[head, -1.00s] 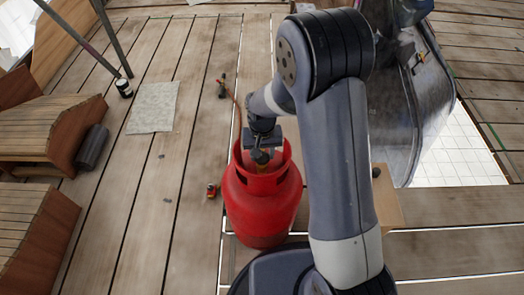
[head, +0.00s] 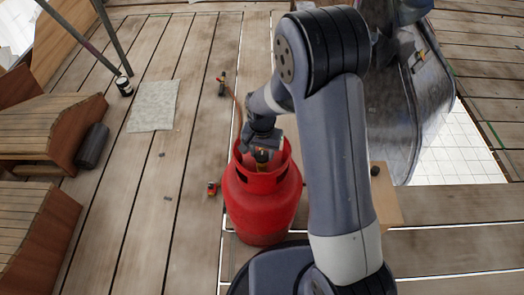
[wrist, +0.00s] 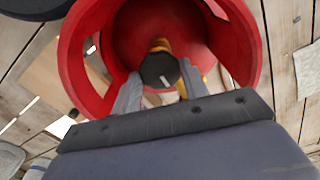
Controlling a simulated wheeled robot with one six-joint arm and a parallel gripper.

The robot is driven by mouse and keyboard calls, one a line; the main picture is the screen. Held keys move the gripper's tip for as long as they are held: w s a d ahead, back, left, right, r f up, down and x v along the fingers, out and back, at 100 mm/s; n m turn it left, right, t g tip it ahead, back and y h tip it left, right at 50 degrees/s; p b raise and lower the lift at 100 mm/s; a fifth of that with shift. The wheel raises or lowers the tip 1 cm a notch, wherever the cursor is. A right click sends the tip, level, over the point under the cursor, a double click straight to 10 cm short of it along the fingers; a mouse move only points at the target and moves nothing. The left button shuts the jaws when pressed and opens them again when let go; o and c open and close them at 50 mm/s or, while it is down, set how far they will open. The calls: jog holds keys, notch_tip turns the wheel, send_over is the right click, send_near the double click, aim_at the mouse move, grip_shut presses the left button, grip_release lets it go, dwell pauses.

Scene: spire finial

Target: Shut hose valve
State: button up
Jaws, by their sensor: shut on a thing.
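A red gas cylinder (head: 262,205) stands upright on the plank floor, with a collar around its top. Inside the collar is the hose valve, with a dark round knob (wrist: 159,71) and yellow-orange parts around it. My gripper (wrist: 158,88) reaches into the collar from above, one finger on each side of the knob, and is shut on it. In the head view my gripper (head: 262,152) partly hides the valve. An orange-brown hose (head: 236,108) runs from the collar to a torch-like tool (head: 222,84) on the planks.
A grey cloth (head: 153,106) and wooden blocks (head: 42,130) are further left. A cardboard-coloured box (head: 386,196) stands at right. A large dark curved panel (head: 408,110) is beyond my arm, beside a floor opening (head: 455,150).

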aim_at(262, 155)
jog(key=o, duration=1)
notch_tip(262, 155, up, 11)
jog(key=p, duration=0.2)
jog(key=shift+f+p, duration=0.1)
jog(key=shift+p, duration=0.25)
jog(key=shift+f, duration=0.1)
notch_tip(262, 155, down, 11)
jog(key=b, duration=0.2)
jog(key=shift+b, duration=0.4)
jog(key=shift+r, duration=0.2)
